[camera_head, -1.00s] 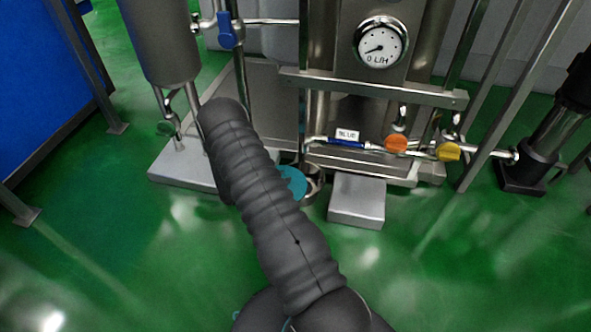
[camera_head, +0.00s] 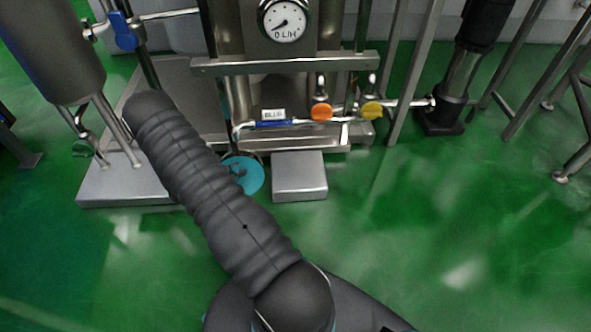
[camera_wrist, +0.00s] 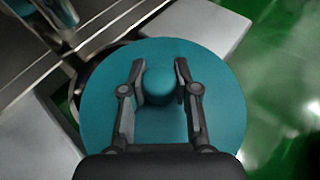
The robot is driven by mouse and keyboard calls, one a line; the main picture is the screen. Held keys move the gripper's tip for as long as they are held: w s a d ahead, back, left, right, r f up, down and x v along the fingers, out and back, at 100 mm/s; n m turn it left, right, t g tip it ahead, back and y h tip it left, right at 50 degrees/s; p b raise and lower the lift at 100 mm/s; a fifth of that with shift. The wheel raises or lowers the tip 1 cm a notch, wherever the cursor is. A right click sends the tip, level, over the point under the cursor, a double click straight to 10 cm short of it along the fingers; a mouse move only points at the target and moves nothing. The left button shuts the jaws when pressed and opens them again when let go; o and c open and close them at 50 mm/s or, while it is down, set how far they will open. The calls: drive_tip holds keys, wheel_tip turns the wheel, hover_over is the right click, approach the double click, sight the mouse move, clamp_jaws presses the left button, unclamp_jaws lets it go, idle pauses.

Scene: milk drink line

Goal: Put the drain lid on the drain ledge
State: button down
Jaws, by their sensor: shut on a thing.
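The drain lid is a round teal disc with a central knob; it shows in the wrist view (camera_wrist: 215,110) and beside my arm in the head view (camera_head: 247,178). My gripper (camera_wrist: 158,78) is shut on the knob, with a finger on each side. A low pale grey block, which I take for the drain ledge (camera_head: 300,178), stands just right of the lid. It also shows in the wrist view (camera_wrist: 205,22), where the lid overlaps its near edge. I cannot tell whether they touch. A dark round rim, seemingly the drain, is mostly hidden behind the lid.
The steel frame with a gauge (camera_head: 284,20), a blue-labelled pipe and orange (camera_head: 321,112) and yellow (camera_head: 371,110) valve handles stands just behind. A grey plinth (camera_head: 125,185) lies to the left. The green floor is clear in front and to the right.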

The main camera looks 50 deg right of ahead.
drive_tip(key=s+d+r+m+g, duration=0.1)
drive_tip(key=s+d+r+g, duration=0.1)
drive_tip(key=s+d, duration=1.05)
drive_tip(key=s+d+r+m+g, duration=0.2)
drive_tip(key=s+d, duration=0.9)
drive_tip(key=s, duration=0.2)
drive_tip(key=n+t, duration=0.1)
drive_tip(key=t, duration=0.1)
hover_over(298, 169)
drive_tip(key=f, duration=0.7)
drive_tip(key=shift+s+f, duration=0.2)
drive_tip(key=shift+s, duration=0.05)
drive_tip(key=shift+w+f+b, duration=0.1)
drive_tip(key=shift+f+b, duration=0.3)
drive_tip(key=shift+f, duration=1.65)
drive_tip(key=shift+f, duration=0.1)
drive_tip(key=c, duration=0.9)
unclamp_jaws()
drive_tip(key=shift+o, duration=0.2)
